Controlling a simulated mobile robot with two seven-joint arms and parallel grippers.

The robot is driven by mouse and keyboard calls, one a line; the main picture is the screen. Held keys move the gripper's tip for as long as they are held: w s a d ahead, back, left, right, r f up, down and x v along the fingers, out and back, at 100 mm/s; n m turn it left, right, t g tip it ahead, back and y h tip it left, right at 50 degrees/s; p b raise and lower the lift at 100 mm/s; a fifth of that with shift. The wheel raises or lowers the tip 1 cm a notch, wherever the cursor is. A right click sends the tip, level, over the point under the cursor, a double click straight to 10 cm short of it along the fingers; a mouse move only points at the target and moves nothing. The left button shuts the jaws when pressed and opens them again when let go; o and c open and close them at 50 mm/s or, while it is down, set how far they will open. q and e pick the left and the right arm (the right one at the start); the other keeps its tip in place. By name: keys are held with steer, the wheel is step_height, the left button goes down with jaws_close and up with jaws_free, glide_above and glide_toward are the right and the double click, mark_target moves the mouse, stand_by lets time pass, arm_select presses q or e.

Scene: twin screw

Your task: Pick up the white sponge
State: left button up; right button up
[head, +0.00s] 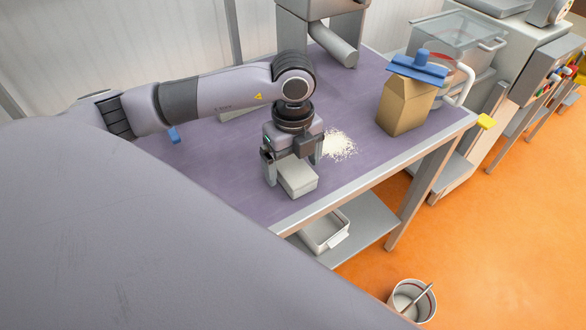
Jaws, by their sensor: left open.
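The white sponge (299,179) is a pale block on the purple table top, near the table's front edge. My left gripper (291,168) points down right over it, with one finger at its left side and the other at its right side. The gripper is open. The fingers cover part of the sponge's far end. I cannot tell whether the fingertips touch it. My right gripper is not in view.
A heap of white grains (339,145) lies on the table just right of the gripper. A brown paper bag (404,104) with a blue clip stands farther right. A white tray (325,229) rests on the shelf below. A bucket (411,301) stands on the orange floor.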

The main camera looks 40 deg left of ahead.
mark_target(293, 166)
arm_select(q)
steer(key=shift+f, duration=0.65)
steer(key=c, duration=1)
steer(key=shift+r, duration=0.1)
steer(key=shift+r+p, duration=0.85)
steer(key=shift+r, duration=9.1)
